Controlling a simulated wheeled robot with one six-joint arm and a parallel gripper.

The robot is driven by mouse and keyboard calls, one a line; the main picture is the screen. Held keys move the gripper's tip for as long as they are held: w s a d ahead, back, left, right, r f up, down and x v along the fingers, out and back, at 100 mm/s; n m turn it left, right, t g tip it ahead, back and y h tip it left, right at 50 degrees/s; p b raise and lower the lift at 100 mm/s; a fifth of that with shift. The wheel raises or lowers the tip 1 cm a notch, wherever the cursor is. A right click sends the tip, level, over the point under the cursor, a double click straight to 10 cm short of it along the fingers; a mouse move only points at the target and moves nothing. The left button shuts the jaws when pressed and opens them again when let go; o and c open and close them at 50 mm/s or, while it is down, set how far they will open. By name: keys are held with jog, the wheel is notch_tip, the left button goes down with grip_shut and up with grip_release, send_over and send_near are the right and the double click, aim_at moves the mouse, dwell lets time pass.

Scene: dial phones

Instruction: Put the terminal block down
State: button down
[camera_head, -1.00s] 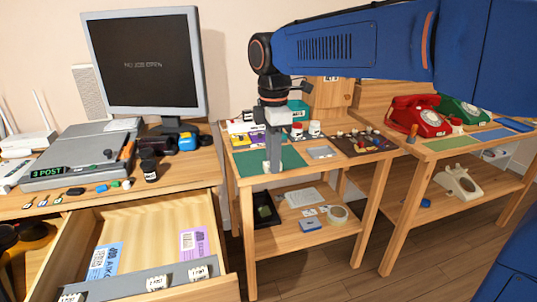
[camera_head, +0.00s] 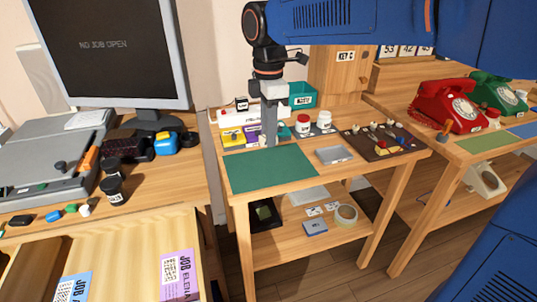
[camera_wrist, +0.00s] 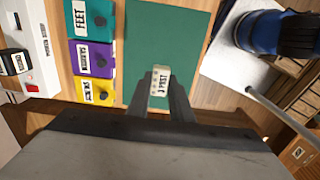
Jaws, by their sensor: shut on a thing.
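My gripper (camera_wrist: 160,90) is shut on the terminal block (camera_wrist: 160,86), a small pale block labelled "3 POST", which sits between the fingertips in the wrist view. In the head view my gripper (camera_head: 270,138) hangs pointing down near the back edge of the green mat (camera_head: 262,172) on the middle table. The block cannot be made out there. In the wrist view the green mat (camera_wrist: 165,40) lies beyond the block. I cannot tell how high the block is above the table.
Yellow (camera_head: 232,137) and purple (camera_head: 252,134) boxes stand behind the mat. A grey tray (camera_head: 334,155) and a dark board with small parts (camera_head: 384,144) lie to its right. An open drawer (camera_head: 120,262) is at lower left. The mat's front is clear.

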aim_at(269, 166)
jog(key=shift+f, duration=3.55)
jog(key=shift+f, duration=0.1)
jog(key=c, duration=1.6)
grip_release()
notch_tip(269, 166, up, 12)
jog(key=shift+r, duration=0.1)
jog(key=shift+d, duration=0.1)
